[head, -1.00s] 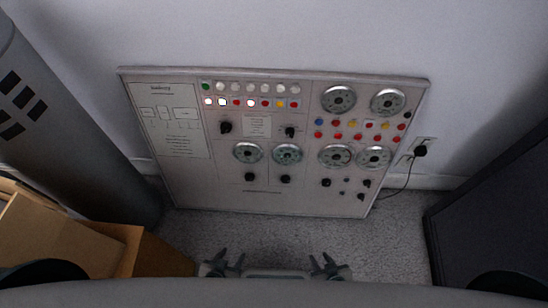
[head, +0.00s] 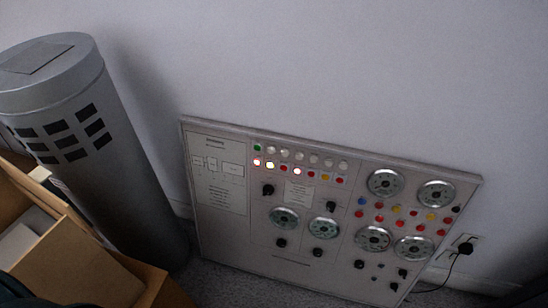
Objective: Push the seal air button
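The control panel (head: 225,240) leans upright against the wall, in the middle and right of the head view. It carries a row of pale round buttons with a green one (head: 257,147) at the left end. Below is a row of lamps, some lit, such as the glowing yellowish one (head: 270,165). Coloured red, blue and yellow buttons (head: 396,209) sit between round gauges at the right. The labels are too small to read, so I cannot tell which button is seal air. Neither gripper shows now.
A tall grey cylinder (head: 130,165) with dark vents stands left of the panel. Open cardboard boxes (head: 85,262) fill the lower left. A wall socket (head: 464,246) with a black plug and cable is at the right. Grey carpet (head: 235,285) shows below the panel.

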